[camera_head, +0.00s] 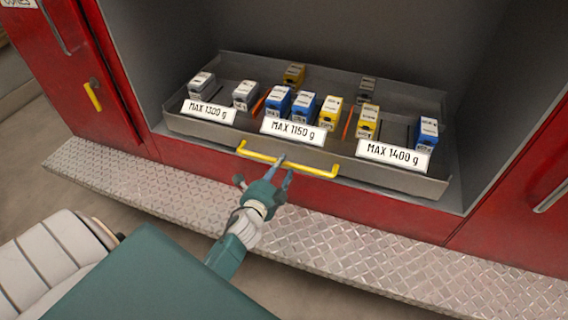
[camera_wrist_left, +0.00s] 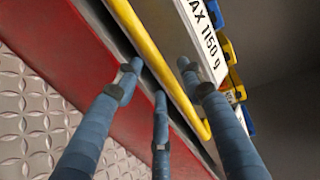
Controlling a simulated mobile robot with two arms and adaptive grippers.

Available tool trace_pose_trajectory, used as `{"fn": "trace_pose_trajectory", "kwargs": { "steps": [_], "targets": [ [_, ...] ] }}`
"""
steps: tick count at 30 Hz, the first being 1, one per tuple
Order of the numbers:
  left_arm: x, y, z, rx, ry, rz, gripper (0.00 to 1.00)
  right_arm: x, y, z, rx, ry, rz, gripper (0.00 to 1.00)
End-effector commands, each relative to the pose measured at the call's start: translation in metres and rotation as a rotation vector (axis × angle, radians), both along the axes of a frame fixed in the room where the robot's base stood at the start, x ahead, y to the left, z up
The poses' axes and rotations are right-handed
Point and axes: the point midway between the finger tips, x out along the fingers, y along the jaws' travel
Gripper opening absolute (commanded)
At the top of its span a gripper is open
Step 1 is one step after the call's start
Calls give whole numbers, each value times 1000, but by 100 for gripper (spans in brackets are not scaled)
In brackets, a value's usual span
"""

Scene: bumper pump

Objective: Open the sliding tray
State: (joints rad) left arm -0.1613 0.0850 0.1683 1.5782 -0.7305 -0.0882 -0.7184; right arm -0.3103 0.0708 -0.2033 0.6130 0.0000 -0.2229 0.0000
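The sliding tray (camera_head: 400,178) is a dark grey shallow tray inside the red cabinet, its front wall close to the compartment's front edge. A yellow bar handle (camera_head: 318,170) runs along its front; it also crosses the left wrist view (camera_wrist_left: 160,62) diagonally. My left gripper (camera_head: 285,168) is at the middle of the handle. In the wrist view its blue fingers (camera_wrist_left: 163,78) are spread, with the bar between the right finger and the other two. The fingers look apart, not closed on the bar; contact is unclear. My right gripper is not in view.
Blue, yellow and grey boxes stand in the tray behind white labels such as MAX 1150 g (camera_head: 298,131). A diamond-plate step (camera_head: 350,245) runs below the cabinet. Red doors (camera_head: 70,75) flank the opening. The space above the step is free beside my arm.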

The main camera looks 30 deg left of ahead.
Motion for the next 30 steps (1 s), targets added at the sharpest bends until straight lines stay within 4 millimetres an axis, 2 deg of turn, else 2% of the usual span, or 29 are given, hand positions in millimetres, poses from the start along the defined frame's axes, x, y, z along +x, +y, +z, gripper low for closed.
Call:
{"fn": "trace_pose_trajectory", "kwargs": {
  "steps": [1,6,16,17,21,23,30],
  "targets": [
    [8,2,-1,0,-2,0,39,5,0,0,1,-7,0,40],
    [23,6,-5,1,-1,0,39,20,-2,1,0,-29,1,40],
    [27,7,-6,1,1,0,39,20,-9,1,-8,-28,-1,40],
    [27,7,-6,0,1,0,37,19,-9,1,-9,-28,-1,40],
    [27,7,-6,0,0,0,9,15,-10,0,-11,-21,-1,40],
    [27,7,-6,0,1,0,0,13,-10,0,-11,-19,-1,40],
    [27,7,-6,0,0,0,0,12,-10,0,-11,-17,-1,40]
  ]
}}
